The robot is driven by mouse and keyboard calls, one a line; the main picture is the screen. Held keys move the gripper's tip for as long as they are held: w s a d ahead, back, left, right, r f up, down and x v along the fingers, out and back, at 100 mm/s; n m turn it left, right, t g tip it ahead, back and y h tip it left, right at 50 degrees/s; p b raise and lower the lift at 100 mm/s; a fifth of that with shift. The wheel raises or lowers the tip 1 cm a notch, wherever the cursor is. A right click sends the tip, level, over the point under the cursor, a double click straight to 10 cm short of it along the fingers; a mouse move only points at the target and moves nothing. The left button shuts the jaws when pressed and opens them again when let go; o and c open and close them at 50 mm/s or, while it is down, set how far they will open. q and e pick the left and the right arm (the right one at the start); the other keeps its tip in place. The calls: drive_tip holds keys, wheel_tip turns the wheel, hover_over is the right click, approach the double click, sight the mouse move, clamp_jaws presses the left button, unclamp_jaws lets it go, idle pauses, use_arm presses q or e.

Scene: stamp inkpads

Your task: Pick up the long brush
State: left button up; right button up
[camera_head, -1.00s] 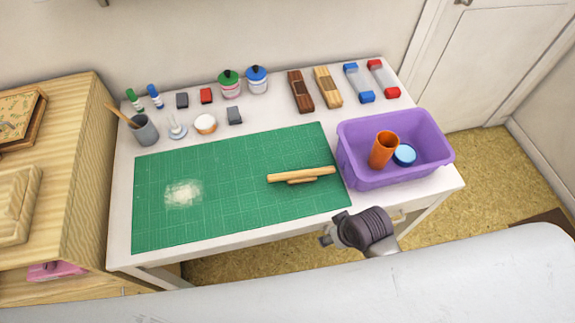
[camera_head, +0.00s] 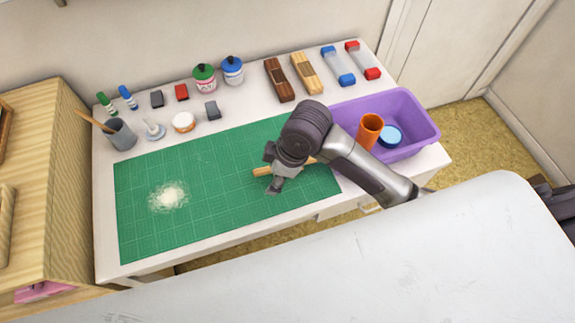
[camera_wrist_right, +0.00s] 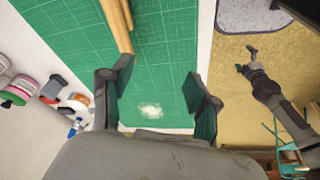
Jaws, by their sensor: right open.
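A long pale wooden stick-like piece (camera_head: 261,172), which may be the long brush, lies on the green cutting mat (camera_head: 222,213). My right gripper (camera_head: 274,170) is over it and hides its middle. In the right wrist view the long piece (camera_wrist_right: 114,24) lies beside a shorter one (camera_wrist_right: 127,12), above the left finger and off to the left of the gap. My right gripper (camera_wrist_right: 158,78) is open, with nothing between its fingers. My left gripper (camera_wrist_right: 246,60) shows small in the wrist view over the floor; its jaws are unclear.
A purple bin (camera_head: 431,130) with an orange cup (camera_head: 370,131) and a blue-lidded jar (camera_head: 390,136) stands at the right. A grey cup (camera_head: 121,134) holds a wooden stick. White powder (camera_head: 168,197) lies on the mat. Jars, blocks and tools line the back.

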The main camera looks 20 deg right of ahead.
drive_tip(key=w+d+r+n+g+h, duration=0.2)
drive_tip(key=w+d+r+n+h, duration=0.1)
drive_tip(key=w+d+r+n, duration=0.25)
drive_tip(key=shift+m, duration=0.55)
drive_tip(key=f, duration=0.3)
drive_tip(key=w+f, duration=0.1)
drive_tip(key=f, duration=0.4)
drive_tip(key=shift+w+d+f, duration=0.25)
drive_tip(key=shift+w+f, duration=0.05)
drive_tip(key=shift+f, duration=0.1)
drive_tip(key=f, duration=0.1)
drive_tip(key=f+p, duration=0.1)
drive_tip(key=f, duration=0.1)
drive_tip(key=a+f, duration=0.1)
drive_tip(key=shift+s+f, duration=0.3)
drive_tip(key=shift+s, duration=0.1)
drive_tip(key=shift+f, duration=0.4)
drive_tip(key=shift+f+p, duration=0.25)
drive_tip(key=shift+p, duration=0.1)
clamp_jaws()
